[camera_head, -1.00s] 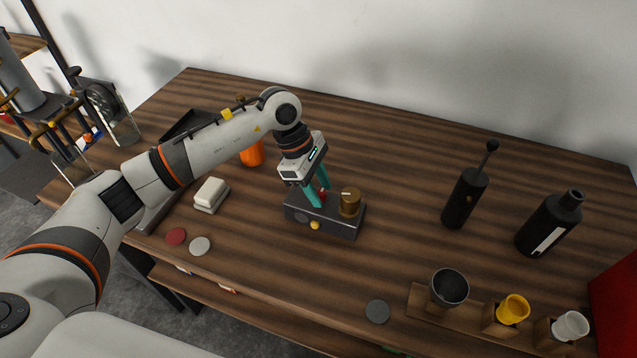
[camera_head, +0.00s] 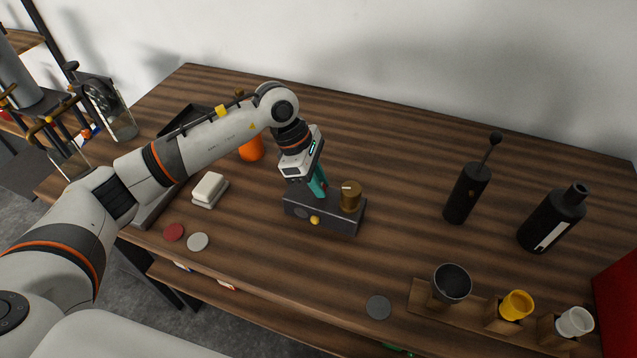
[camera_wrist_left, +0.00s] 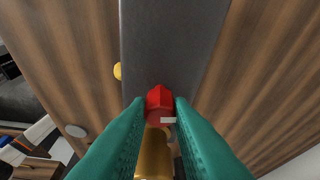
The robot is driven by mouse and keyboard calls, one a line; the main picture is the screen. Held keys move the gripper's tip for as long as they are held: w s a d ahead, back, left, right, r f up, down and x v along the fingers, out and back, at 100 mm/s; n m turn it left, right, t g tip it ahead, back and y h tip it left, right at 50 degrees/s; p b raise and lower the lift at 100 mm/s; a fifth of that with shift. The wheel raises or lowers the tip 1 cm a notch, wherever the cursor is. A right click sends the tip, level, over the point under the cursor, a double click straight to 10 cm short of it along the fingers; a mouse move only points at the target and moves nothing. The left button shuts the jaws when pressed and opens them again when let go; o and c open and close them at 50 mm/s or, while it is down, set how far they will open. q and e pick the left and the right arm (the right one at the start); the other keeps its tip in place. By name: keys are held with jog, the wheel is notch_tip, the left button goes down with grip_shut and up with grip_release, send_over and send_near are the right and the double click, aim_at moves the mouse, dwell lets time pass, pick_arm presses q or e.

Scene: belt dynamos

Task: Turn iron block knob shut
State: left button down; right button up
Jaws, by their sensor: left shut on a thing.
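The dark iron block (camera_head: 325,216) sits on the wooden table, with a brass cylinder (camera_head: 350,197) on its right end and a small yellow button (camera_head: 315,220) on its front. My left gripper (camera_head: 319,192) points down onto the block's top, left of the brass cylinder. In the left wrist view its teal fingers are shut on a red knob (camera_wrist_left: 159,98) with a white mark. The knob stands on the block's grey top (camera_wrist_left: 170,40). In the head view the fingers mostly hide the knob. My right gripper is not in view.
A white block (camera_head: 209,188) and red (camera_head: 173,232) and grey (camera_head: 198,242) discs lie to the left. An orange object (camera_head: 251,149) stands behind my left arm. Table behind the iron block is clear.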

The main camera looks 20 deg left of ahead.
pick_arm(q)
jog(key=n+b, duration=0.1)
jog(key=n, duration=0.1)
jog(key=n+t+b, duration=0.1)
jog(key=n+b, duration=0.1)
jog(key=shift+f+t+y+b, duration=0.15)
jog(key=shift+t+y+b, duration=0.15)
jog(key=n+t+y+b, duration=0.1)
jog(key=n+b, duration=0.2)
jog(key=n, duration=0.2)
jog(key=shift+s+d+b, duration=0.1)
jog(key=shift+s+b, duration=0.05)
jog(key=shift+b, duration=0.25)
jog(key=n+t+y+b, duration=0.1)
jog(key=n+b, duration=0.1)
jog(key=n, duration=0.1)
jog(key=shift+d+n+b, duration=0.1)
jog(key=shift+n+b, duration=0.2)
jog(key=shift+b, duration=0.05)
jog(key=shift+s+d+r+n+t+y+b, duration=0.15)
jog(key=shift+n+y+b, duration=0.25)
jog(key=shift+n+b, duration=0.4)
jog(key=shift+w+a+r+n+t+y+b, duration=0.15)
jog(key=shift+n+y+b, duration=0.3)
jog(key=shift+n, duration=0.55)
jog(key=shift+s+d, duration=0.1)
jog(key=c, duration=1.3)
grip_release()
jog(key=shift+f, duration=0.1)
